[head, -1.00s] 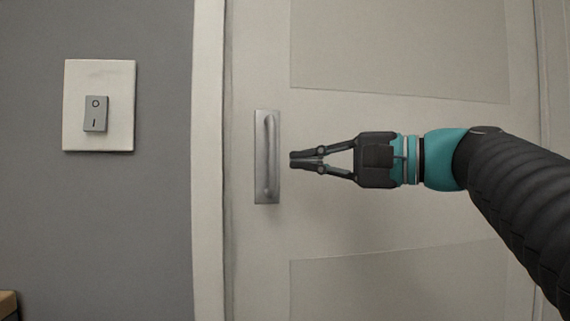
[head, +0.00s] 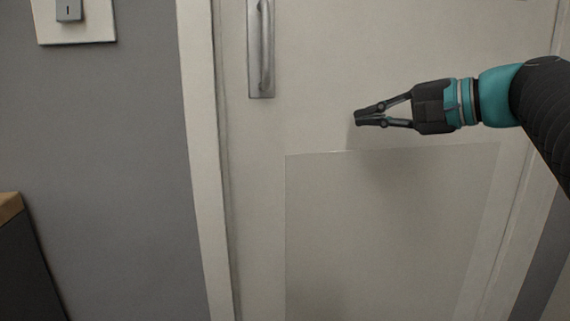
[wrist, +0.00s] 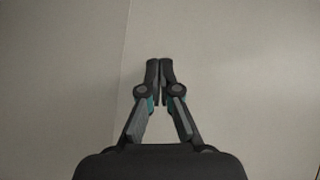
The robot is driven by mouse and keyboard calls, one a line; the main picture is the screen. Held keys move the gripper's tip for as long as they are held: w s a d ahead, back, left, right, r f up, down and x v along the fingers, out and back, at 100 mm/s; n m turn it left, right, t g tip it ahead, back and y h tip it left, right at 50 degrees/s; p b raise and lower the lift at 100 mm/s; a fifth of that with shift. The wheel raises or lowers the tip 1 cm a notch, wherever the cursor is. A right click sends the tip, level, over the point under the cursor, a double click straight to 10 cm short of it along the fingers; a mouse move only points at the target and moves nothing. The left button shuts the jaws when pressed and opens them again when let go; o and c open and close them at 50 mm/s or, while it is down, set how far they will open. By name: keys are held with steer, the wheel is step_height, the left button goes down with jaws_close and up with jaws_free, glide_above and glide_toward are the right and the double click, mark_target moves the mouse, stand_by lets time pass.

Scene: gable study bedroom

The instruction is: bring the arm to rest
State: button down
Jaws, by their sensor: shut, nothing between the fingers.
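My gripper (head: 358,118) is shut and empty in the head view, in front of a pale door (head: 330,60). Its fingers point left, to the right of and below the metal door handle (head: 261,50), clear of it. In the wrist view my gripper (wrist: 159,64) has its fingertips together with nothing between them. Only the plain pale door surface (wrist: 240,60) shows beyond them, with a panel edge to the left. The top of the handle is cut off by the frame.
A light switch (head: 70,8) on a white plate is at the top left on the grey wall (head: 120,170). A dark piece of furniture (head: 25,265) with a wooden top stands at the lower left. The door frame (head: 203,180) runs between wall and door.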

steer(key=s+d+f+n+g+h+p, duration=0.1)
steer(key=s+d+f+g+h+p, duration=0.2)
steer(key=f, duration=0.8)
steer(key=s+d+f+h, duration=0.1)
steer(key=s+f+h, duration=0.35)
steer(key=f, duration=0.55)
steer(key=s+a+f+n+h+p, duration=0.1)
steer(key=s+f+n+h+p, duration=0.1)
steer(key=s, duration=0.3)
steer(key=s+a+f+n+g+h+p, duration=0.1)
steer(key=s+f+n+h+p, duration=0.1)
steer(key=s+f+n+p, duration=0.1)
steer(key=shift+s+a+f+n+p, duration=0.25)
steer(key=shift+s+n, duration=0.55)
steer(key=shift+s, duration=0.4)
